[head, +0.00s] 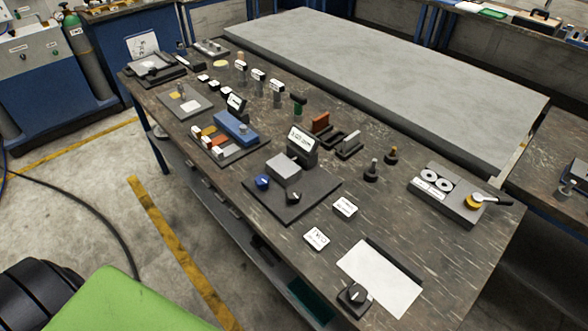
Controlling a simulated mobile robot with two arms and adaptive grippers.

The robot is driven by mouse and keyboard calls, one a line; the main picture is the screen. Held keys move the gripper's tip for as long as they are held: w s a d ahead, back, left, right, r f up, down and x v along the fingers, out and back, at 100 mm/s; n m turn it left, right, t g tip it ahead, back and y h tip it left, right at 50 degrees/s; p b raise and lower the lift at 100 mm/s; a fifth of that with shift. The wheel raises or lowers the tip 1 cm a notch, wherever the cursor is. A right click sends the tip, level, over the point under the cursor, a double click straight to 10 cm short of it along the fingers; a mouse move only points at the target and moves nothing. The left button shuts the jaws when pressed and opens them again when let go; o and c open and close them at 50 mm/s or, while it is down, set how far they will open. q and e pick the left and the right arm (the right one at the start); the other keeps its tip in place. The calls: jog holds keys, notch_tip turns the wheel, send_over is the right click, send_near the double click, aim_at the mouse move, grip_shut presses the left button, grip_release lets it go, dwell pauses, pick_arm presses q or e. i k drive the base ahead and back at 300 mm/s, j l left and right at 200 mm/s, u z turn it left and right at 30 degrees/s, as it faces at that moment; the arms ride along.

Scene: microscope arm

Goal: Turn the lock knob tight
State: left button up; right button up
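Several knobs show in the head view, and I cannot tell from labels which is the lock knob. A blue knob (262,182) and a black knob (293,197) sit on a dark base plate (318,193) with a grey block (284,169) behind them. Another black knob (353,296) stands at the table's front edge beside a white sheet. A yellow knob with a dark lever (474,202) is on a grey block at the right. How tight any of them is cannot be seen. Neither of my grippers is in view.
The dark workbench (440,250) carries several small fixtures, labels and upright pegs. A blue block (236,127) is on a fixture left of the middle. A large grey slab (380,80) fills the back. Bare bench shows at the front right.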

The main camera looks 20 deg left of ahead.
aim_at(293, 196)
jog(key=u, duration=0.4)
jog(key=k+l+u, duration=0.1)
jog(key=u, duration=0.3)
jog(key=k+l+u, duration=0.1)
jog(key=u, duration=0.35)
jog(key=k+u, duration=0.15)
jog(key=u, duration=0.25)
jog(key=k+u, duration=0.1)
jog(key=u, duration=0.35)
jog(key=k, duration=0.25)
